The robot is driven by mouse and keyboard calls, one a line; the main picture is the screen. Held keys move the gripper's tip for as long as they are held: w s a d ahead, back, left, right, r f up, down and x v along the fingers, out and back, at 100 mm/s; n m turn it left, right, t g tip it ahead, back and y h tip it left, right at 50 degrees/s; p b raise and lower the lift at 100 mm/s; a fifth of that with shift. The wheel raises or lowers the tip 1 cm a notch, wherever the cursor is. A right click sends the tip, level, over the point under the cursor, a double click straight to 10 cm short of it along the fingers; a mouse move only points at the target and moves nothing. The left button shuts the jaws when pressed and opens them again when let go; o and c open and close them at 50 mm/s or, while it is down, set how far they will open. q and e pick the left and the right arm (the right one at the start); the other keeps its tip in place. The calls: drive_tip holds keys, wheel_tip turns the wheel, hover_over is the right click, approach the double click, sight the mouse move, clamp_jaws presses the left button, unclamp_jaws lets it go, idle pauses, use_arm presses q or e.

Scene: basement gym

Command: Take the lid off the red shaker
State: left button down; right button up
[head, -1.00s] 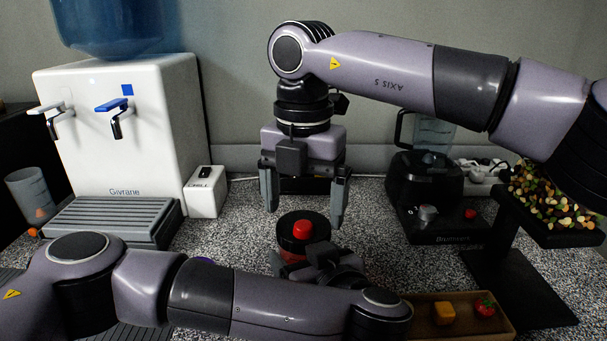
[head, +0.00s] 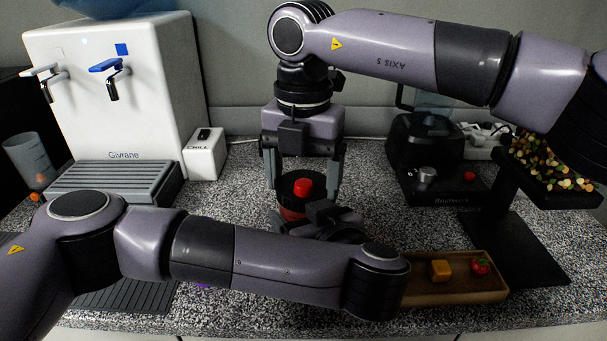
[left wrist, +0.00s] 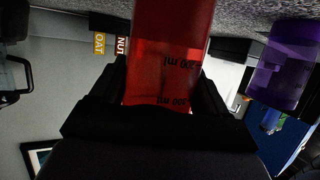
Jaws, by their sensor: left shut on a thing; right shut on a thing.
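The red shaker (head: 291,214) stands on the speckled counter in the head view, its lower part hidden behind my left arm. Its black lid (head: 291,186) with a red cap (head: 303,187) is on top. My right gripper (head: 303,188) comes down from above and is shut on the lid, one finger on each side. My left gripper (head: 308,218) is shut on the shaker's body from the front. In the left wrist view the translucent red body (left wrist: 168,55), with ml marks, sits between the left fingers.
A white water dispenser (head: 110,90) stands left, with a grey cup (head: 28,160) beside it. A black blender base (head: 430,165) and a scale with a loaded tray (head: 555,185) stand right. A wooden tray (head: 480,296) holds food in front. A purple shaker (left wrist: 283,70) shows in the left wrist view.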

drive_tip(key=n, duration=1.5)
drive_tip(key=shift+r+n, duration=0.1)
drive_tip(key=shift+n, duration=0.3)
drive_tip(key=o, duration=1.1)
drive_tip(key=shift+c, duration=0.2)
drive_tip(key=shift+r, duration=0.1)
